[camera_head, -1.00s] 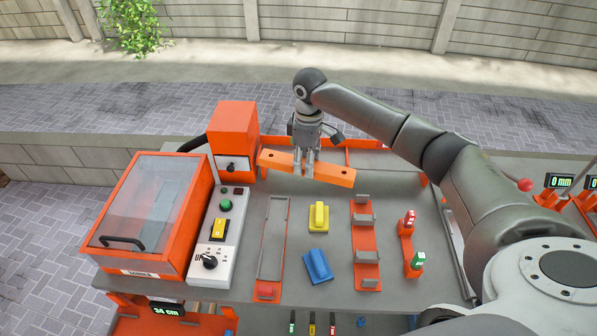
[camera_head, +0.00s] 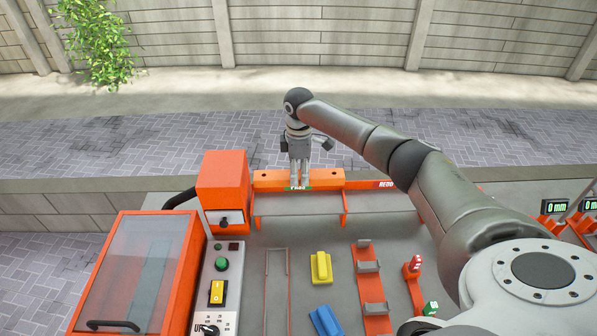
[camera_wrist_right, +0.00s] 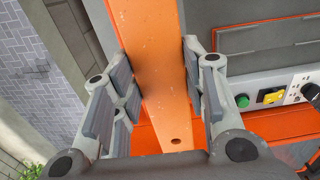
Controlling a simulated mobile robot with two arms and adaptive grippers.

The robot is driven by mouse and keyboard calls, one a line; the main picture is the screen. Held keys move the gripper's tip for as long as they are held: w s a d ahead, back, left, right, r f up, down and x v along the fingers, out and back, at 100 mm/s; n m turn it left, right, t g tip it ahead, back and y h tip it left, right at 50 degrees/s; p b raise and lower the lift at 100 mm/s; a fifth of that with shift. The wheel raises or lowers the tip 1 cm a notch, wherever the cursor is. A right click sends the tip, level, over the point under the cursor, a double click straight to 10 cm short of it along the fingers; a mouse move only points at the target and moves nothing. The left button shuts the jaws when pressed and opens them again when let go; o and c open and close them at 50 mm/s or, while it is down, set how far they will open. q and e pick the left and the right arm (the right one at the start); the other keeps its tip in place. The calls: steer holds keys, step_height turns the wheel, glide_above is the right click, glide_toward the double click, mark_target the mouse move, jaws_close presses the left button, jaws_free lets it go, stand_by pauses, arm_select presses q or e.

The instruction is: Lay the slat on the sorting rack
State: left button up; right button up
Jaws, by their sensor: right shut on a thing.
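My right gripper (camera_head: 299,187) is shut on the orange slat (camera_head: 328,176) at the back of the workbench. The slat lies roughly level, left to right, across the back of the sorting rack's left bay. The rack (camera_head: 372,184) has an orange back edge, with a green label partly behind my fingers and a red "REDO" label to the right. Whether the slat touches the rack, I cannot tell. In the right wrist view the slat (camera_wrist_right: 160,75) runs between the finger pads (camera_wrist_right: 160,85), with a hole near its lower end. My left gripper is out of view.
An orange box (camera_head: 222,190) stands just left of the rack. A clear-lidded orange machine (camera_head: 135,270) and a control panel (camera_head: 217,285) are at the left. Yellow (camera_head: 321,268) and blue (camera_head: 326,321) blocks and an orange fixture (camera_head: 369,280) occupy the bench front.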

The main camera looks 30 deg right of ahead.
steer(key=shift+w+f, duration=0.15)
steer(key=shift+f, duration=0.1)
step_height(320, 180, down, 2)
steer(key=shift+f+b, duration=0.1)
steer(key=shift+b, duration=0.45)
step_height(320, 180, down, 5)
steer(key=b, duration=0.2)
steer(key=shift+b, duration=0.4)
steer(key=shift+f, duration=0.5)
steer(key=shift+b, duration=0.3)
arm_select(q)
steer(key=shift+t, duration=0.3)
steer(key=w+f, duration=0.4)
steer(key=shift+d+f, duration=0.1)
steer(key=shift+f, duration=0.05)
arm_select(e)
steer(key=shift+f, duration=0.1)
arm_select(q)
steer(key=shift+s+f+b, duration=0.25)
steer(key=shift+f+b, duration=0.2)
arm_select(e)
steer(key=shift+f, duration=0.65)
steer(key=o, duration=1.3)
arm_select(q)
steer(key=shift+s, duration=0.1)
arm_select(e)
steer(key=shift+r, duration=0.1)
